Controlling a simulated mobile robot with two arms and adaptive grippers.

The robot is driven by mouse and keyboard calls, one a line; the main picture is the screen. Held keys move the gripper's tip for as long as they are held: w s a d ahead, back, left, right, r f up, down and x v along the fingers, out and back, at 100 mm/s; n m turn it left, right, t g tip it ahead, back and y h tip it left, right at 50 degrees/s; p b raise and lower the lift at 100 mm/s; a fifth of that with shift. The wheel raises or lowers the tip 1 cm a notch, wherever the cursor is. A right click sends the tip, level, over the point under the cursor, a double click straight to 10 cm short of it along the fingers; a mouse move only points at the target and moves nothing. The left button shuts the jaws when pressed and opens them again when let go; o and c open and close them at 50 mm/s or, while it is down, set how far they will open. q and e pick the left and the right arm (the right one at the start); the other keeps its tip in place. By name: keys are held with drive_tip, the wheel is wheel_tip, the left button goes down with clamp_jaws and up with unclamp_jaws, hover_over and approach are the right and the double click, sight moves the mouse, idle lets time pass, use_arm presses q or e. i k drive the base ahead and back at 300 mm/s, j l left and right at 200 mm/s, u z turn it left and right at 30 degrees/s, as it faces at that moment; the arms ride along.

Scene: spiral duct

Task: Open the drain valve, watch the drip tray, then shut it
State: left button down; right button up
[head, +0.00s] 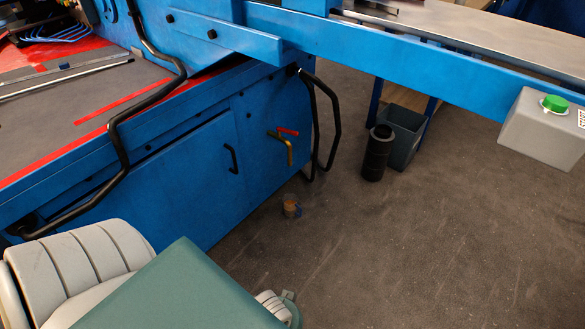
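The drain valve (290,149) is a brass tap on the blue machine's front panel, near its right corner. Its red lever (288,132) points to the right, roughly level, and the spout hangs downward. A small brown cup-like container (291,206) with a bluish side stands on the floor below the valve. No flat drip tray can be made out, and I cannot tell whether this container is it. No flow from the spout is visible. Neither of my grippers shows in the head view.
The blue machine (190,165) fills the left, with black bent handles (327,120) jutting out beside the valve. A black cylinder (377,153) and a grey bin (405,130) stand to the right. A grey box with a green button (555,104) hangs at far right. The front floor is clear.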

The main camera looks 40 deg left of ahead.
sight(279, 129)
drive_tip(key=j+u, duration=0.1)
drive_tip(key=u, duration=0.35)
drive_tip(key=i+u, duration=0.1)
drive_tip(key=u, duration=0.4)
drive_tip(key=i+u, duration=0.1)
drive_tip(key=u, duration=0.35)
